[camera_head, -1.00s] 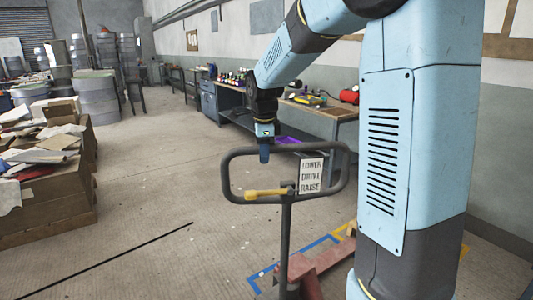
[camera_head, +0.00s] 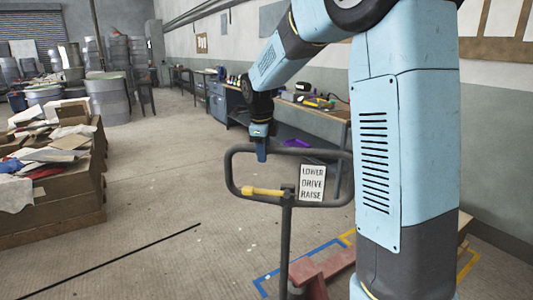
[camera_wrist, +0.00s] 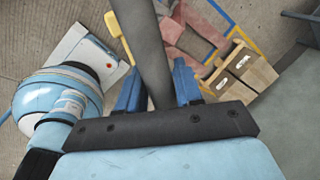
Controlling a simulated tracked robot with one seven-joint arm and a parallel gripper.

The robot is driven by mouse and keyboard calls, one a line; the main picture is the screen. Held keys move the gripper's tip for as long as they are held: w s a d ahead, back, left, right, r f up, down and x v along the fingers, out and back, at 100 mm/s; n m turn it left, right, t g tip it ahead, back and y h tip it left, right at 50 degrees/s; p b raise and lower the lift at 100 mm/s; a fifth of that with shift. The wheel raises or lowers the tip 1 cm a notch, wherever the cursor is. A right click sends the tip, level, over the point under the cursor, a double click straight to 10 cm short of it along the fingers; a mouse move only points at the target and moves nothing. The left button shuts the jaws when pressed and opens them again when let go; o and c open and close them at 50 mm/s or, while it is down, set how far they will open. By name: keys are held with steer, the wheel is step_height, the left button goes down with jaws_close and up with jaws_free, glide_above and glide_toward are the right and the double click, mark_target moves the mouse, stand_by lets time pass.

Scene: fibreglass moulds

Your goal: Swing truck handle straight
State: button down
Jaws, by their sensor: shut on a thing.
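The truck handle (camera_head: 230,172) is a dark grey loop on an upright shaft (camera_head: 285,245), in the middle of the head view. It carries a yellow lever (camera_head: 262,191) and a white sign (camera_head: 312,183) reading LOWER, DRIVE, RAISE. My gripper (camera_head: 262,155) points down and is shut on the top bar of the loop, left of its middle. In the wrist view, a dark bar of the handle (camera_wrist: 148,45) runs between the two blue fingers of my gripper (camera_wrist: 158,90). The red truck body (camera_head: 325,270) is low behind the shaft, partly hidden by my arm.
A workbench (camera_head: 325,112) with tools runs along the right wall. Boxes with papers (camera_head: 50,200) stand at left, drums (camera_head: 107,98) farther back. Blue and yellow floor lines (camera_head: 300,257) surround the truck. A wooden box (camera_wrist: 240,70) shows near it. The floor left of the handle is open.

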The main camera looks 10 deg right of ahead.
steer(key=shift+w+a+r+m, duration=0.1)
steer(key=shift+w+a+m, duration=0.25)
steer(key=shift+m, duration=0.05)
steer(key=shift+w+a+m+h, duration=0.15)
steer(key=shift+w+m, duration=0.6)
steer(key=shift+w, duration=0.05)
steer(key=shift+w+a+m+h, duration=0.1)
steer(key=shift+w+m+h, duration=0.05)
steer(key=shift+w+m, duration=0.6)
steer(key=shift+w+d+m+g, duration=0.15)
steer(key=shift+w+m+g, duration=0.25)
steer(key=shift+w+m, duration=1.15)
steer(key=shift+w, duration=0.1)
